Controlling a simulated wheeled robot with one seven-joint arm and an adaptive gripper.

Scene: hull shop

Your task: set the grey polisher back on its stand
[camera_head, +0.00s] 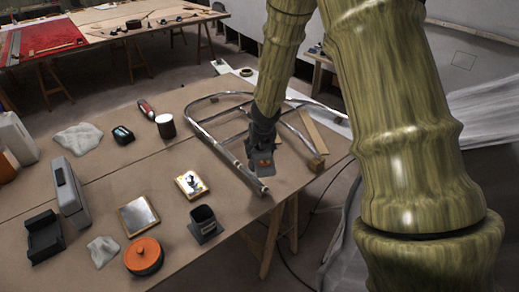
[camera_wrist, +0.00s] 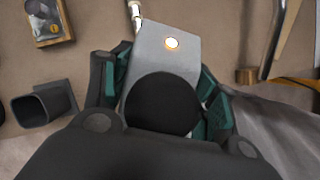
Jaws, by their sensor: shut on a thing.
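My gripper (camera_head: 262,142) is shut on the grey polisher (camera_head: 257,166), which hangs below it over the right part of the bench. In the wrist view, the polisher (camera_wrist: 168,50) is a flat grey body with a pale orange-rimmed spot and a round black part, between my teal-padded fingers (camera_wrist: 160,92). Its lower end is hidden in part. A dark grey open square holder on a flat base (camera_head: 204,223), which looks like the stand, is upright and empty near the bench's front edge, left of and nearer than my gripper. It also shows at left in the wrist view (camera_wrist: 45,104).
A bent metal tube frame (camera_head: 222,140) lies around and behind the polisher. A framed tile (camera_head: 191,185), a mirror-like plate (camera_head: 138,216) and an orange-lidded tin (camera_head: 143,256) are left of the holder. A black holder (camera_head: 44,238) is farther left. Bare bench lies between polisher and holder.

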